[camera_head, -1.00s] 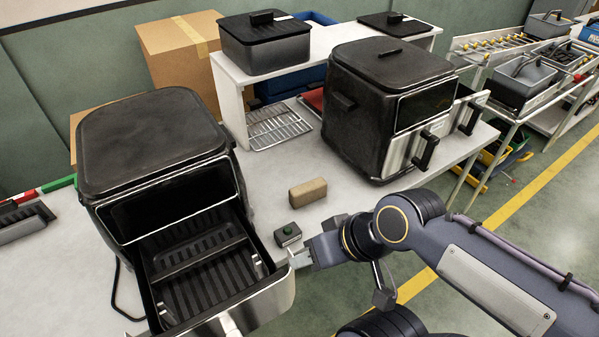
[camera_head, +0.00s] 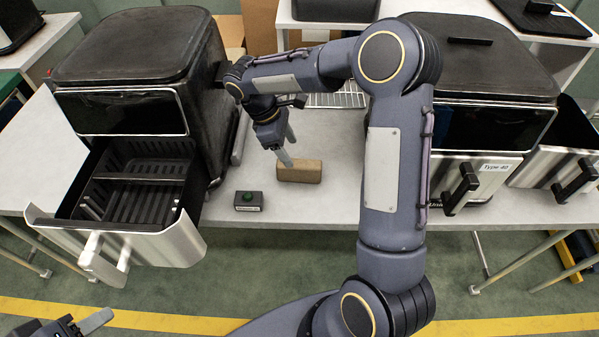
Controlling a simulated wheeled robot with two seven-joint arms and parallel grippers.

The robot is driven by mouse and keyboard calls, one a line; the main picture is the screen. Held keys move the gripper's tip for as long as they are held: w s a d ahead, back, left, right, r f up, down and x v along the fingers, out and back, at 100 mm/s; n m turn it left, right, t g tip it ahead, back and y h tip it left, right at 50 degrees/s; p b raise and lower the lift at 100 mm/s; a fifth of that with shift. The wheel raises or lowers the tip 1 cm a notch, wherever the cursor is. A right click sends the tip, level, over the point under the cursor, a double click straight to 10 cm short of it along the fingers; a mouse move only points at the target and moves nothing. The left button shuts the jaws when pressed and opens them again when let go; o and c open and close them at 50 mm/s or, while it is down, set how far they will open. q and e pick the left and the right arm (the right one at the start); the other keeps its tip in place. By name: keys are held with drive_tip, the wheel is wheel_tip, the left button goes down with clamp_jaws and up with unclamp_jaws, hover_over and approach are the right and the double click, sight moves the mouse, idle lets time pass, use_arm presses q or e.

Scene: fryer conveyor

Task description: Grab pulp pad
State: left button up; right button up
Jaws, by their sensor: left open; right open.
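The pulp pad appears to be the brown block (camera_head: 300,171) lying on the table between the two fryers. My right gripper (camera_head: 287,148) is open just above and beside the block's left end, pointing down. Its near fingertip overlaps the block's top left corner in the picture, and I cannot tell whether it touches. My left gripper (camera_head: 88,322) is open and empty at the bottom left, low in front of the left fryer's drawer and partly cut off by the picture edge.
The left fryer (camera_head: 135,55) has its drawer (camera_head: 150,243) pulled out. A small dark box with a green button (camera_head: 249,201) sits left of the block. The right fryer (camera_head: 490,70) stands behind my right arm. A wire rack (camera_head: 337,98) lies behind the block.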

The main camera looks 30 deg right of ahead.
sight(298, 163)
drive_tip(key=shift+w+f, duration=0.1)
drive_tip(key=shift+f, duration=0.4)
drive_tip(key=p+x, duration=0.1)
drive_tip(key=x, duration=0.5)
drive_tip(key=shift+d+f, duration=0.15)
drive_tip(key=shift+d, duration=0.1)
drive_tip(key=shift+d+f, duration=0.1)
drive_tip(key=shift+f, duration=0.25)
drive_tip(key=shift+f, duration=0.2)
drive_tip(key=c, duration=1.1)
